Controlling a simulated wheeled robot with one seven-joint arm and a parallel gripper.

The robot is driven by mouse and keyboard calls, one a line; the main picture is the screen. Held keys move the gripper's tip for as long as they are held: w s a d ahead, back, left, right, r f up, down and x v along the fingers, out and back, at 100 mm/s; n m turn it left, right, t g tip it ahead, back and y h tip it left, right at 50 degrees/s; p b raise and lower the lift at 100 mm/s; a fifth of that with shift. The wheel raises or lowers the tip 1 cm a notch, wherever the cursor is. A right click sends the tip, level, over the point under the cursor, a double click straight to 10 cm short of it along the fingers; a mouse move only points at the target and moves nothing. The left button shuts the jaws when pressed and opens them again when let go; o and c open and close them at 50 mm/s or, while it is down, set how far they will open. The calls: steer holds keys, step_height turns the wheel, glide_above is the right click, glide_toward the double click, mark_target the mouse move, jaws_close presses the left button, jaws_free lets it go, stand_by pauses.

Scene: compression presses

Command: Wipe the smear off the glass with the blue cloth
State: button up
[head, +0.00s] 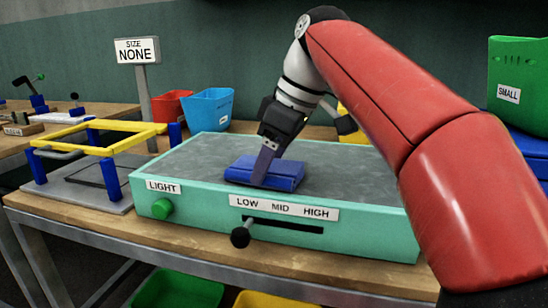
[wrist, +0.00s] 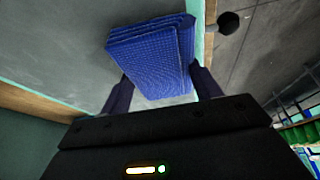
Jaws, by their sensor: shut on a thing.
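The blue cloth (head: 280,172) is a folded pad at the front middle of the grey glass top (head: 345,170) of a teal light box. My gripper (head: 264,167) points down and is shut on the cloth. In the wrist view the cloth (wrist: 150,55) sits between the two fingers of my gripper (wrist: 162,92), over the glass (wrist: 50,45). The cloth appears to lie on or very close to the glass; contact cannot be told for sure. I cannot make out a distinct smear on the grey surface; the cloth and arm hide part of it.
The box front has a green LIGHT knob (head: 162,208) and a black slider lever (head: 241,237) under the LOW MID HIGH label. A yellow and blue frame (head: 97,140) stands left. Red (head: 172,107) and blue bins (head: 208,108) stand behind. A SIZE NONE sign (head: 137,50) rises at back left.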

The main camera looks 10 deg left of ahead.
steer(key=shift+s+a+f, duration=0.1)
steer(key=shift+s, duration=0.55)
step_height(320, 180, up, 6)
steer(key=p, duration=0.4)
steer(key=shift+p, duration=0.4)
steer(key=shift+r, duration=0.2)
steer(key=shift+w+r, duration=0.1)
steer(key=shift+r, duration=1.35)
